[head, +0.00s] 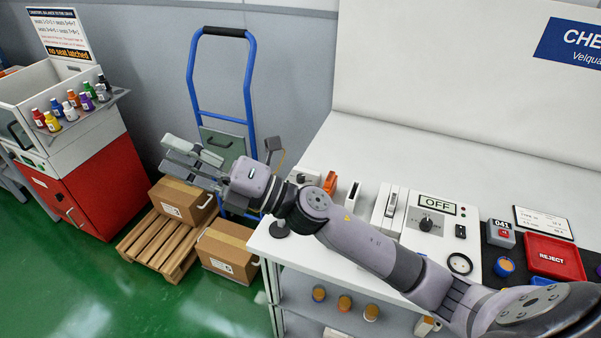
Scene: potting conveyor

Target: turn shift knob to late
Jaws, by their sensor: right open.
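A black knob (427,224) sits on a white panel (410,238) on the bench, under a display reading OFF. I cannot read marks around the knob or see a "late" label, so I cannot tell if it is the shift knob. My right arm reaches across the bench from the lower right and covers part of it. My right gripper (180,154) is open and empty, past the bench's left end, above the cardboard boxes and far left of the knob. My left gripper is not in view.
A blue hand truck (248,90) stands by the wall. Boxes (182,201) rest on and beside a wooden pallet (158,240). A red cabinet (105,180) holds several small bottles. A red REJECT tray (553,257) and a counter (501,233) lie right of the panel.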

